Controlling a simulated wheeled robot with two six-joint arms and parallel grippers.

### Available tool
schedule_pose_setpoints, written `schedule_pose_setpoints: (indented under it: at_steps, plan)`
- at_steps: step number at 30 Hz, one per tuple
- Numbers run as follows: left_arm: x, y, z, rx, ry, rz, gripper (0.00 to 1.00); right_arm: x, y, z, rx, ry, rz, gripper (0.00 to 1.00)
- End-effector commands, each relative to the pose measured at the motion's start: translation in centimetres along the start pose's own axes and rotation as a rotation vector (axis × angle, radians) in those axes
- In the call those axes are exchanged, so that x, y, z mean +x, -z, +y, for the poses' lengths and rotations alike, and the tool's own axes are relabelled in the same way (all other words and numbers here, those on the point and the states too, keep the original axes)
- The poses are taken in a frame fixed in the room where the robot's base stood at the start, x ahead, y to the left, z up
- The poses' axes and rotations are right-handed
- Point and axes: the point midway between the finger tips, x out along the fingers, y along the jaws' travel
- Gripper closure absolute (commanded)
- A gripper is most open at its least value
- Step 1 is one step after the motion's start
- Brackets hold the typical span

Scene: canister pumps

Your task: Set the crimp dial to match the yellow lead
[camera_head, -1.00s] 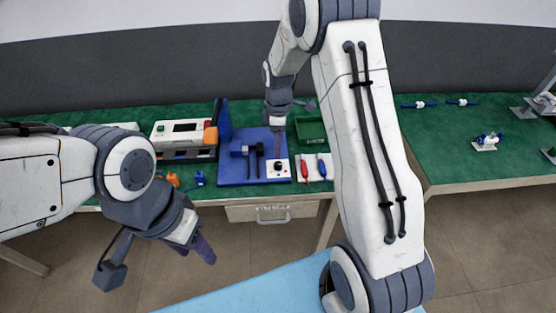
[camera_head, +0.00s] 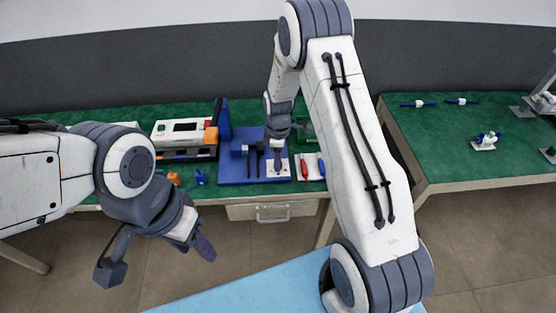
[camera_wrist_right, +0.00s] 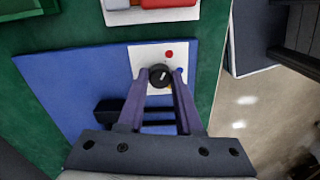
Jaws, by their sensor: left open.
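The crimp dial is a black round knob with a white pointer mark, on a white plate at the edge of a blue base (camera_head: 232,172). In the right wrist view the dial (camera_wrist_right: 160,76) lies between the fingertips of my right gripper (camera_wrist_right: 161,79); contact is unclear. Its mark slants up and slightly right. Red (camera_wrist_right: 169,54) and blue dots sit beside it, and a yellow one is partly hidden by a finger. In the head view my right gripper (camera_head: 277,164) hides the dial. My left gripper (camera_head: 200,243) is open and empty before the bench. I cannot make out a yellow lead.
A white device with a display (camera_head: 183,134) stands left of the blue base. Small orange (camera_head: 173,178) and blue parts lie in front of it. Red (camera_head: 304,170) and blue-handled tools lie right of the dial. A green bin (camera_head: 305,128) is partly hidden behind my right arm.

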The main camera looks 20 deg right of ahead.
Motion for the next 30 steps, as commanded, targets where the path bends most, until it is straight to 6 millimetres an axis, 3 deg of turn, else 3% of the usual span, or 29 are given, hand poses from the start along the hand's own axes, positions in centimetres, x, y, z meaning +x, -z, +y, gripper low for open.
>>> schedule_pose_setpoints:
  at_steps: [14, 30]
  plan:
    - [-0.05, 0.0, 0.0, 0.0, 0.0, 0.0, 0.5, -0.06, -0.02, -0.03, 0.089, 0.001, 0.001, 1.0]
    - [-0.22, 0.01, 0.02, 0.0, 0.0, 0.0, 0.5, -0.09, -0.04, -0.04, 0.556, 0.0, 0.011, 1.0]
